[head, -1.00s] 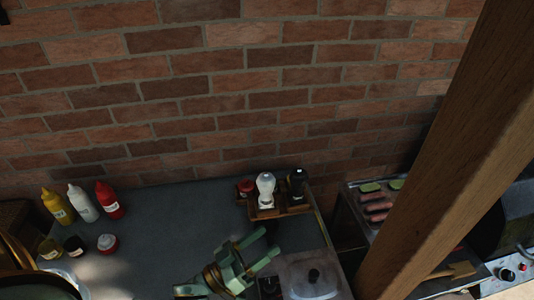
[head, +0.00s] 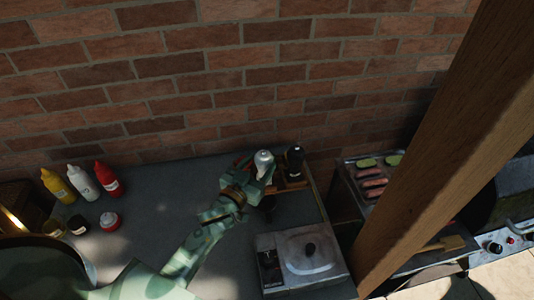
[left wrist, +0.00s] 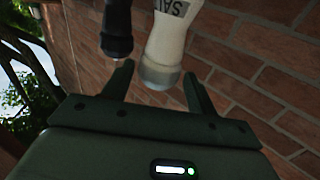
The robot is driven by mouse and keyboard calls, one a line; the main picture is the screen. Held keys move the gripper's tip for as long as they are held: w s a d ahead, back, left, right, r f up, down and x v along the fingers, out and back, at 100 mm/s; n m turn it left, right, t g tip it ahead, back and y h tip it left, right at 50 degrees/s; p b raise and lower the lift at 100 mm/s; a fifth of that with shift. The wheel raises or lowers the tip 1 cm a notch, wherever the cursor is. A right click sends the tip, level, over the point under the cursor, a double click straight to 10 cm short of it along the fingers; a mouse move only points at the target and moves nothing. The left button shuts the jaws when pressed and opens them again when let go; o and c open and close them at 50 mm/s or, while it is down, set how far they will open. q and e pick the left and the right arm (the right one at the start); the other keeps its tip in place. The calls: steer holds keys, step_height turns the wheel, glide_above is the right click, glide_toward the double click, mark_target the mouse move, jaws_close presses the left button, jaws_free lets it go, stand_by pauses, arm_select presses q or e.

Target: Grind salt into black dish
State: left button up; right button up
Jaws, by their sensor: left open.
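The white salt grinder (head: 264,158) with a grey cap stands at the wooden rack (head: 294,185). In the left wrist view the salt grinder (left wrist: 170,40) shows its "SALT" label and lies between the two fingers. My left gripper (head: 257,173) is open around it; I cannot tell whether a finger touches it. A black grinder (head: 295,160) stands just to its right, and in the left wrist view it (left wrist: 116,28) is beside the left finger. A small dark dish (head: 78,224) is at the table's left side, between two other small dishes. My right gripper is not in view.
Yellow (head: 56,185), white (head: 82,183) and red (head: 107,179) squeeze bottles stand behind the small dishes. The middle of the table (head: 165,195) is clear. A wooden post (head: 450,140) rises at right.

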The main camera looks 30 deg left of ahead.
mark_target(269, 157)
arm_select(q)
steer(key=w, duration=0.5)
steer(key=shift+d, duration=0.2)
steer(key=c, duration=0.7)
steer(key=shift+d+r+m+h+p, duration=0.1)
steer(key=shift+r+m+h+p, duration=0.2)
steer(key=shift+m+h+p, duration=0.7)
steer(key=shift+f+m+g+h, duration=0.1)
steer(key=shift+m+g+h, duration=0.2)
steer(key=shift+h, duration=0.6)
steer(key=shift+f+m+g+h, duration=0.1)
steer(key=shift+m+g+h, duration=0.35)
steer(key=shift+h, duration=0.45)
steer(key=shift+s+d+f+m+g+h, duration=0.1)
steer(key=shift+d+m+g+h, duration=0.1)
steer(key=shift+m+h, duration=0.25)
steer(key=shift+s+d+m+g+h, duration=0.15)
steer(key=shift+m+h, duration=0.15)
steer(key=shift+h, duration=0.25)
steer(key=shift+w, duration=0.1)
steer(key=o, duration=0.7)
steer(key=shift+a, duration=0.1)
